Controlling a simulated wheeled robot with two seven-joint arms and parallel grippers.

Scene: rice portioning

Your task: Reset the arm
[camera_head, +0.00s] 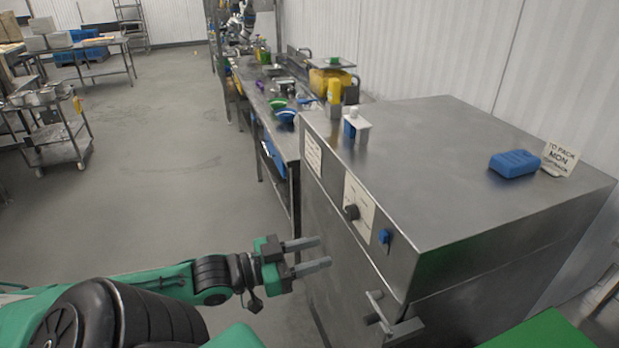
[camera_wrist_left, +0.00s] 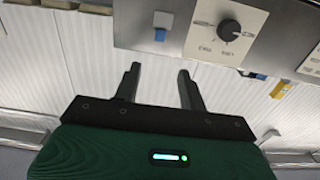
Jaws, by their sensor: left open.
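My left gripper (camera_head: 308,254) is open and empty in the head view. Its two grey fingers point right, toward the front of a steel cabinet (camera_head: 440,240). It also shows in the left wrist view (camera_wrist_left: 160,80), with the fingers apart and nothing between them. My left arm (camera_head: 165,280) reaches in from the lower left. The cabinet front carries a black knob (camera_head: 352,212) on a label plate and a blue switch (camera_head: 384,236). The knob also shows in the wrist view (camera_wrist_left: 229,29). My right gripper is not in view.
A blue block (camera_head: 514,163) and a "TO PACK" sign (camera_head: 559,159) stand on the cabinet top. A handle (camera_head: 392,318) sticks out from the cabinet front. A long workbench (camera_head: 245,75) with bowls and bottles runs behind. A wheeled cart (camera_head: 60,151) stands far left. The floor between is clear.

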